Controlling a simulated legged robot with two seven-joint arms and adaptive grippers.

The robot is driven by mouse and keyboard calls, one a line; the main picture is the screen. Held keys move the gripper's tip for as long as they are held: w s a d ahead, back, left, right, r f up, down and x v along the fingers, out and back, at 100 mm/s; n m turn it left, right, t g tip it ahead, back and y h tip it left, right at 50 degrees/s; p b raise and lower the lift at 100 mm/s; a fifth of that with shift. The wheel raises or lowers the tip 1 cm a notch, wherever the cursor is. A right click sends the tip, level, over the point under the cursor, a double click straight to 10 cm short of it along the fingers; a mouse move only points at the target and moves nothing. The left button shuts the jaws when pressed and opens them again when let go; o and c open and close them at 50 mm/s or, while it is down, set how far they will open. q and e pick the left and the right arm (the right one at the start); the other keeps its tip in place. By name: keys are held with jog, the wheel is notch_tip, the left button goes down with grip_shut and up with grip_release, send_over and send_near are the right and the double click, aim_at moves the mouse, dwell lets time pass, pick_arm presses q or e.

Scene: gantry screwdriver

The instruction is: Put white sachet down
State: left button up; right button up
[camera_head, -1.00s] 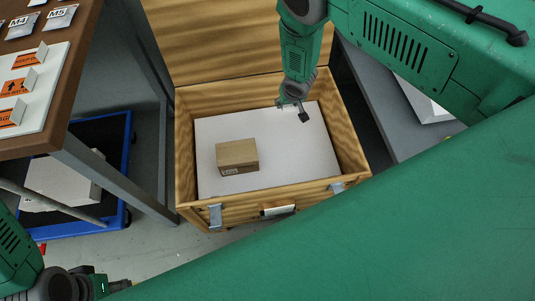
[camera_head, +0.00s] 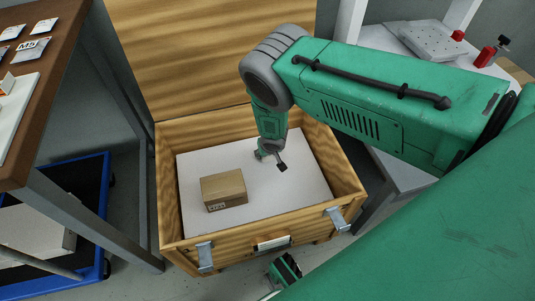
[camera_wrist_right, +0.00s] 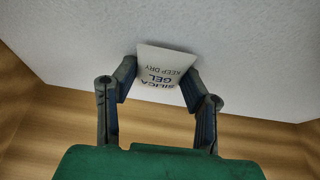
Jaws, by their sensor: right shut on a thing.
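In the right wrist view, a white sachet (camera_wrist_right: 165,60) printed "SILICA GEL KEEP DRY" is between the fingertips of my right gripper (camera_wrist_right: 161,78), which is shut on it. The sachet is in front of a white pad. I cannot tell if it touches the pad. In the head view, my right arm reaches down into an open wooden crate (camera_head: 340,165), and its gripper (camera_head: 268,155) is over the white pad (camera_head: 300,190), right of a brown cardboard box (camera_head: 223,189). The sachet cannot be made out there.
The crate's lid (camera_head: 215,60) stands open at the back. A grey table (camera_head: 395,175) is at the right. The pad's front right part is clear.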

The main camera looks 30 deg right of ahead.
jog(key=shift+a, duration=0.2)
jog(key=o, duration=0.7)
jog(key=shift+d+f, duration=0.1)
jog(key=shift+d, duration=0.1)
jog(key=shift+o, duration=1.2)
jog(key=shift+d+f, duration=0.1)
jog(key=shift+d, duration=0.15)
jog(key=shift+d+f, duration=0.1)
jog(key=shift+d, duration=0.15)
jog(key=shift+a, duration=0.45)
pick_arm(q)
jog(key=shift+a, duration=0.15)
jog(key=shift+d, duration=0.3)
pick_arm(e)
jog(key=shift+d, duration=0.25)
